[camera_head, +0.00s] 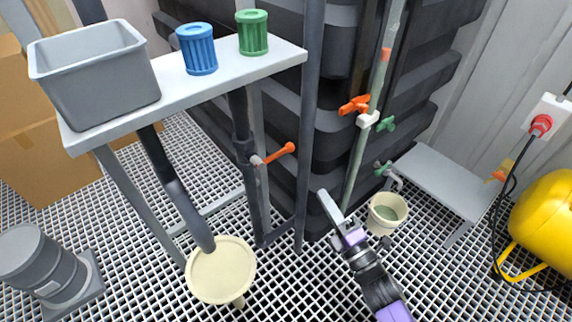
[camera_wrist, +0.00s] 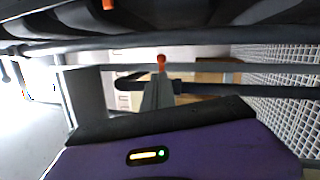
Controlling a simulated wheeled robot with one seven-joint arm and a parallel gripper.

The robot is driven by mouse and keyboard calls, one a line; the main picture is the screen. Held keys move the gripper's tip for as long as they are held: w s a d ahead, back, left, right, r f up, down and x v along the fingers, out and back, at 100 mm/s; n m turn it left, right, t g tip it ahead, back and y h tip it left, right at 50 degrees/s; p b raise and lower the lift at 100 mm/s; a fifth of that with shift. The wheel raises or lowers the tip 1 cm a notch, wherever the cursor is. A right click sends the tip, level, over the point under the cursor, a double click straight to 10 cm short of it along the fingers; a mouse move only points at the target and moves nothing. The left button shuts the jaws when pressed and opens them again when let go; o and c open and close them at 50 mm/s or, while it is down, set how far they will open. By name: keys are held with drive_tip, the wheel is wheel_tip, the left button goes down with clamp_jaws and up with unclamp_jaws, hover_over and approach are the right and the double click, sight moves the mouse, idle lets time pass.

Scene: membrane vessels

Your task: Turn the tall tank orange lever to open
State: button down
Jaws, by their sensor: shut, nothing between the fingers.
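Two orange levers show in the head view. One orange lever (camera_head: 354,105) sits on a white valve on the clear upright pipe in front of the black ribbed tank (camera_head: 285,105). The other orange lever (camera_head: 280,154) sticks out to the right from a grey pipe under the shelf. My gripper (camera_head: 325,197) is shut and empty, below and right of this lower lever and apart from it. In the wrist view my gripper (camera_wrist: 158,84) points at an orange lever end (camera_wrist: 161,62) beyond its tips; I cannot tell the gap.
A dark upright post (camera_head: 308,120) stands between the two levers. Green-handled valves (camera_head: 385,124) and a cream bucket (camera_head: 387,213) are at right. A shelf (camera_head: 190,88) carries a grey bin (camera_head: 95,75), a blue cup (camera_head: 197,48) and a green cup (camera_head: 252,32). A cream funnel (camera_head: 221,270) stands low.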

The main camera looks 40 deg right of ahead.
sight(276, 155)
drive_tip(key=w+a+f+n+y, duration=0.1)
drive_tip(key=w+f+n+y, duration=0.35)
drive_tip(key=n, duration=1.35)
drive_tip(key=w+r+p, duration=0.1)
drive_tip(key=w+r, duration=0.1)
drive_tip(key=w, duration=0.3)
drive_tip(key=w+a+r+p, duration=0.1)
drive_tip(key=w+r, duration=0.2)
drive_tip(key=w, duration=0.2)
drive_tip(key=shift+r+h, duration=0.3)
drive_tip(key=shift+h, duration=0.15)
drive_tip(key=shift+n, duration=0.4)
drive_tip(key=shift+d+r+n+b, duration=0.1)
drive_tip(key=shift+r+n+b, duration=0.1)
drive_tip(key=shift+n+b, duration=0.15)
